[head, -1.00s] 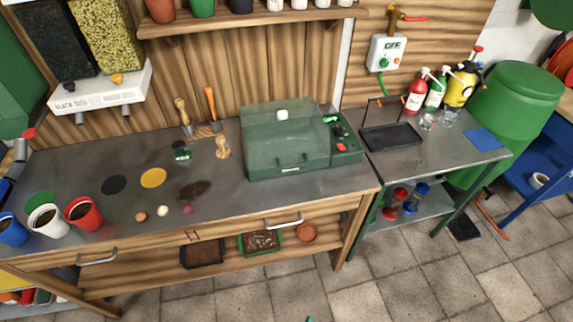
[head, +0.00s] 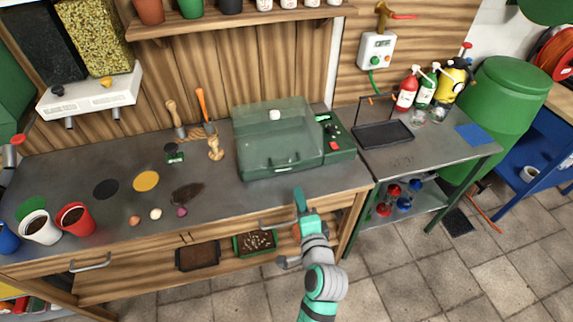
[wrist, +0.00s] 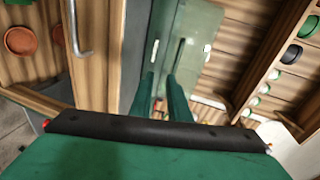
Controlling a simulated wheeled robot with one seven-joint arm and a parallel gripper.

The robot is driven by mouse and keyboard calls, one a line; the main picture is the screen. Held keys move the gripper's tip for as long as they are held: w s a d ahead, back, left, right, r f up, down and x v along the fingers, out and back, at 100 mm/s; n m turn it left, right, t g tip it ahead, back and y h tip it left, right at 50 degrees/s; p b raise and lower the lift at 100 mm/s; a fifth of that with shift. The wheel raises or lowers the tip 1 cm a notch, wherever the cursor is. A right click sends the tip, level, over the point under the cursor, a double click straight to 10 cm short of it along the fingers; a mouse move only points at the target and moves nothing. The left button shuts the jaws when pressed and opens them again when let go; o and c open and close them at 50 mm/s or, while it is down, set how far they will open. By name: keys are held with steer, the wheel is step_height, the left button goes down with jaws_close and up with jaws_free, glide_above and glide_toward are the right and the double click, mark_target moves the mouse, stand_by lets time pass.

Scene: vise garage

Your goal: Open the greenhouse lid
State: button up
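The greenhouse is a translucent green box on the workbench; its lid (head: 272,130) looks shut, with a white round knob (head: 275,115) on top and a handle (head: 284,163) low on the front. Part of the greenhouse (wrist: 200,50) shows in the wrist view, beyond my fingertips. My gripper (head: 298,192) is in front of the greenhouse, near the bench's front edge and apart from the lid. In the wrist view my gripper (wrist: 161,77) has two green fingers with a gap between them and nothing held.
A control panel (head: 333,135) adjoins the greenhouse on the right. A black tray (head: 382,135) with an upright frame stands on the side table. Pots, discs and small balls lie at the bench's left. A drawer handle (wrist: 76,30) is near my gripper.

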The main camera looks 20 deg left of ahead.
mark_target(287, 165)
steer(key=shift+y, duration=0.7)
steer(key=r+x, duration=0.1)
steer(key=x, duration=0.3)
steer(key=r+x, duration=0.1)
steer(key=x, duration=0.3)
steer(key=r+x, duration=0.1)
steer(key=x, duration=0.3)
steer(key=shift+w+a, duration=0.3)
steer(key=shift+a, duration=0.2)
jaws_close()
steer(key=shift+w, duration=0.1)
